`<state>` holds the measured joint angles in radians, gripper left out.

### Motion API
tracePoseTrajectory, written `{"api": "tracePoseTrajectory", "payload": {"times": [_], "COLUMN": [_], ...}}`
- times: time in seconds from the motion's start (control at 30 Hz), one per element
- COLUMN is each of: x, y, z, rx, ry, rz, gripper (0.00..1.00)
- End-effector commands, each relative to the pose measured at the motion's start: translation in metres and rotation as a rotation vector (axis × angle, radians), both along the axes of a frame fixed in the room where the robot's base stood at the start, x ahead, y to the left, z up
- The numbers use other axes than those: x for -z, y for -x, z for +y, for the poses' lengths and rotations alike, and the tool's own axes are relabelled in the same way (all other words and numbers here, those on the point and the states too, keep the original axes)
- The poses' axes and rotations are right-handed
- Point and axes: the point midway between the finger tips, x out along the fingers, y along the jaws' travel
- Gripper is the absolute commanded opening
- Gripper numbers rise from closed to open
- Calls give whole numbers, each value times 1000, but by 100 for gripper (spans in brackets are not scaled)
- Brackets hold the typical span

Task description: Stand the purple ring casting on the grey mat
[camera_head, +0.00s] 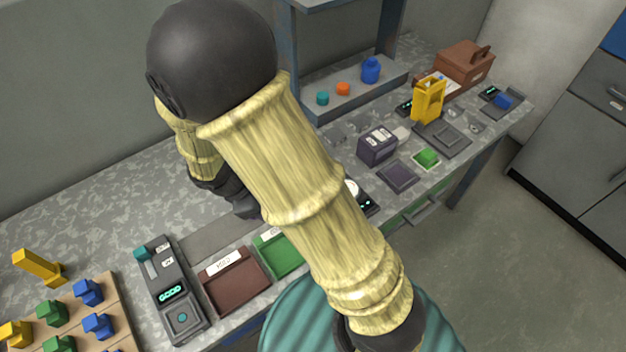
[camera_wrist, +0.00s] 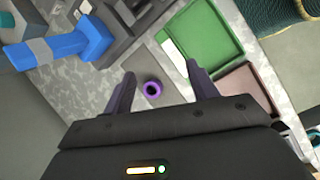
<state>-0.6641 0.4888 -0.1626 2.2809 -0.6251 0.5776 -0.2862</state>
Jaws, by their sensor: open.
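The purple ring casting (camera_wrist: 152,89) shows in the wrist view, its round dark opening facing the camera. It appears to rest on the plain grey mat (camera_wrist: 149,68), between my two fingers in the picture; contact with the mat is not clear. My gripper (camera_wrist: 161,70) is open and empty, one finger on each side of the ring, apart from it. In the head view, the grey mat (camera_head: 212,237) lies on the speckled bench behind the trays. My gripper (camera_head: 243,206) is mostly behind my arm there, and the ring is hidden.
A brown tray (camera_head: 234,283) and a green tray (camera_head: 272,259) lie close in front of the mat. A dark device with a lit display (camera_head: 172,295) stands left of them. A blue object with a grey band (camera_wrist: 62,47) shows in the wrist view.

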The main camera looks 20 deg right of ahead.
Motion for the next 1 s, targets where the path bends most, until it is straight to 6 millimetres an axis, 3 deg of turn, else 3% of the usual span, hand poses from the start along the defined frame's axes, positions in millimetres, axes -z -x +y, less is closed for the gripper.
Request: {"api": "tracePoseTrajectory", "payload": {"times": [0.03, 0.2, 0.5, 0.67, 1.0], "x": [-10, -35, -78, -86, -86], "y": [4, 19, 43, 48, 48], "z": [-14, -47, -95, -104, -104], "rx": [124, 519, 1156, 1293, 1297], "ry": [-62, -246, -511, -563, -565], "rz": [-25, -116, -322, -373, -375], "gripper": [58, 58, 58, 58, 58]}}
